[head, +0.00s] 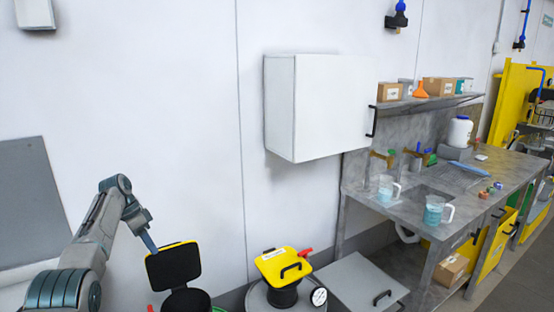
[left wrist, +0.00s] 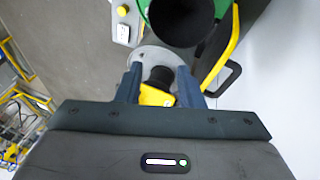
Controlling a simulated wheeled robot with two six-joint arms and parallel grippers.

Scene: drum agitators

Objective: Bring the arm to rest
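My left arm comes in from the left in the head view. Its gripper (head: 149,242) is in the air just above and left of the raised lid (head: 173,264) of a drum. In the left wrist view the two fingers of the left gripper (left wrist: 160,70) stand apart. A yellow lid (left wrist: 154,96) and a grey drum top show beyond the gap, and I see nothing held. The open drum's black mouth (left wrist: 182,14) with its green rim (left wrist: 236,18) is past the fingertips. My right gripper is not in view.
A second drum with a yellow lid (head: 284,265), black handle and gauge (head: 319,296) stands right of the open one. A white wall cabinet (head: 330,105) hangs above. A grey bench (head: 410,209) with beakers is at right.

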